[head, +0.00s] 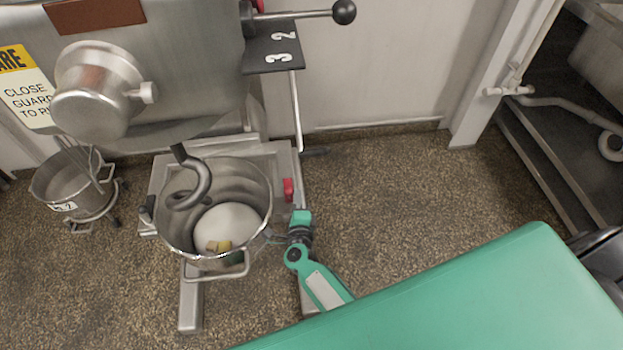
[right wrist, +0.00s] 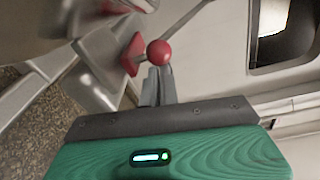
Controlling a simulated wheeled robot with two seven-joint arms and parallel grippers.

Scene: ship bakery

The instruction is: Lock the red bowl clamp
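The red bowl clamp (head: 288,188) is on the right side of the mixer's bowl support, beside the steel bowl (head: 172,232). In the right wrist view a red ball knob (right wrist: 159,52) and a flat red piece (right wrist: 134,54) sit close together just ahead of my fingertips. My right gripper (head: 301,216) is low beside the bowl, just in front of the clamp. In the right wrist view its two grey fingers (right wrist: 158,80) are together, tips at the knob's lower edge. The knob does not appear between them; whether they touch it is unclear. My left gripper is out of view.
The mixer's hook (head: 190,188) hangs into the bowl, which holds pale contents with small yellowish pieces. A second bowl (head: 70,180) stands on the floor at left. A lever with a black knob (head: 344,11) is above. Open floor lies right of the mixer, before a steel shelf.

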